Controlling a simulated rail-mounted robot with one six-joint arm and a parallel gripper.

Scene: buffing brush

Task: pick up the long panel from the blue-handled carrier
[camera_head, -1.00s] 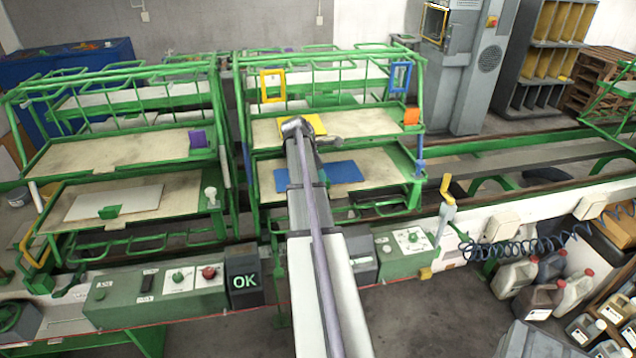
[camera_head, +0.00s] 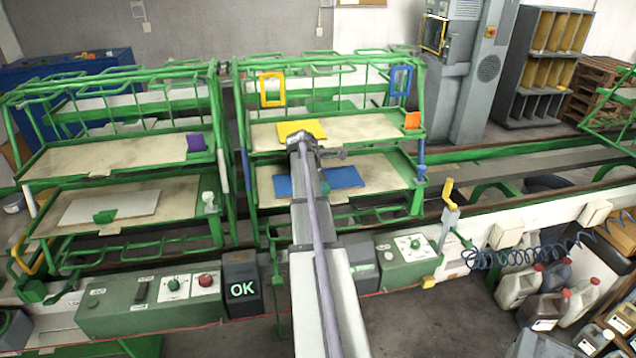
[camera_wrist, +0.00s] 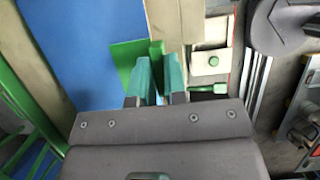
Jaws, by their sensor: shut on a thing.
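The long blue panel (camera_head: 345,177) lies over the beige lower shelf (camera_head: 385,170) of the right-hand green carrier, which has blue handle parts (camera_head: 421,158). My arm crosses the panel's middle in the head view. In the wrist view the blue panel (camera_wrist: 82,50) fills the left side, with a green grip piece (camera_wrist: 128,62) at its right edge. My gripper (camera_wrist: 159,75) is shut on this green piece, its teal fingers on either side. The head view hides my fingertips behind the arm. I cannot tell whether the panel touches the shelf.
A yellow panel (camera_head: 302,130) lies on the upper shelf, close above my wrist in the picture. Green carrier rails surround the shelves. The left carrier holds a white panel (camera_head: 110,207) with a green piece. A control ledge with an OK display (camera_head: 242,290) runs in front.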

